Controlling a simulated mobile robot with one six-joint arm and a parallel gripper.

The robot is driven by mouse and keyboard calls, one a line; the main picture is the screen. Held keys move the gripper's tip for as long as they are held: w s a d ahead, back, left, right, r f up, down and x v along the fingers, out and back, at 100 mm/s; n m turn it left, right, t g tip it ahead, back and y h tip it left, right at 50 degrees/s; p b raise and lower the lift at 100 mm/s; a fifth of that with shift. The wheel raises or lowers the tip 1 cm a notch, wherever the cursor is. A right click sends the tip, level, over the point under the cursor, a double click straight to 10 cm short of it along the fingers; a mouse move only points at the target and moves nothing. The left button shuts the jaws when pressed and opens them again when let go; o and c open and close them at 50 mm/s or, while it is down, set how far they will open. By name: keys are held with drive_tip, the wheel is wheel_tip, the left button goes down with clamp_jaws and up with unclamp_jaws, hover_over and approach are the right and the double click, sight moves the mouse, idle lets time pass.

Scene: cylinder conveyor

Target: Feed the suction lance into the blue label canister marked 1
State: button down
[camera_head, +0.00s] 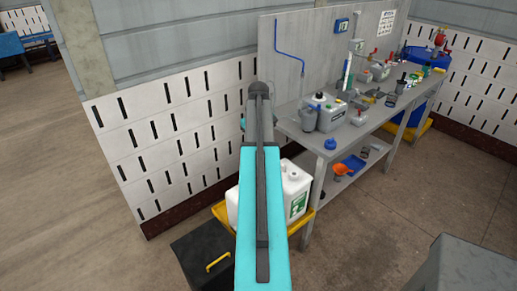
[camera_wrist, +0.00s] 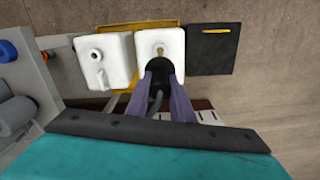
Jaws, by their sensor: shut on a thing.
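My gripper (camera_wrist: 162,70) is shut on the suction lance (camera_wrist: 159,76), a dark round body with a grey hose between its purple fingers. A brass-coloured tip shows just beyond it, over the top of the right white canister (camera_wrist: 176,41) in the wrist view. I cannot tell whether the tip is inside the opening. A second white canister (camera_wrist: 118,58) stands to the left with a round neck and a handle. In the head view the canister with a green label (camera_head: 298,188) is to the right; the other (camera_head: 232,206) is mostly behind my arm. No blue label or number is visible.
The canisters stand in a yellow tray (camera_head: 219,212) beside a black box (camera_wrist: 211,50) with a yellow handle. A grey workbench (camera_head: 337,138) with bottles and tools stands to the right. A slotted white wall (camera_head: 150,140) is behind.

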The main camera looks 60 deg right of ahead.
drive_tip(key=shift+f, duration=0.25)
idle(0.7)
drive_tip(key=shift+f+b, duration=0.95)
drive_tip(key=shift+f, duration=1.6)
drive_tip(key=shift+f, duration=0.35)
drive_tip(key=shift+f+b, duration=1.25)
drive_tip(key=shift+f, duration=1.6)
drive_tip(key=shift+f, duration=0.45)
drive_tip(key=shift+f+b, duration=0.6)
drive_tip(key=shift+f, duration=0.5)
